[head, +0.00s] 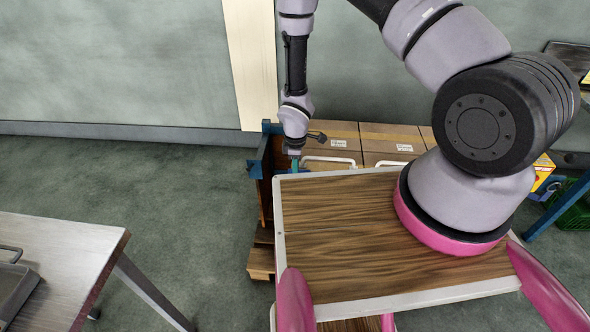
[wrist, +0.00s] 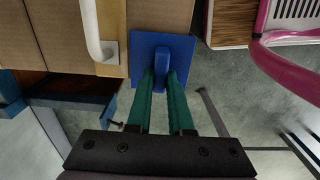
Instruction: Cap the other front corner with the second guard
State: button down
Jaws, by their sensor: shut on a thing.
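My gripper (head: 295,160) is at the left end of the row of cardboard boxes, behind the wood-topped cart. In the wrist view its green fingers (wrist: 162,76) are shut on the raised rib of a blue corner guard (wrist: 180,46). The guard is a flat blue square seen from above. It overlaps the edge of a cardboard box (wrist: 155,18) and reaches past it over the floor. I cannot tell whether it touches the box. In the head view the guard is mostly hidden. I cannot make out another guard for certain.
A blue-framed end piece (head: 256,168) stands just left of the boxes (head: 330,135), above a wooden pallet base (head: 261,262). White handles (head: 330,160) lie along the boxes' near side. The wood top (head: 350,240) fills the front. A grey table (head: 60,255) stands left, with open floor between.

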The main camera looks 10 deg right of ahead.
jog(key=c, duration=0.7)
grip_release()
jog(key=shift+c, duration=0.2)
notch_tip(320, 180, up, 11)
jog(key=shift+f, duration=0.1)
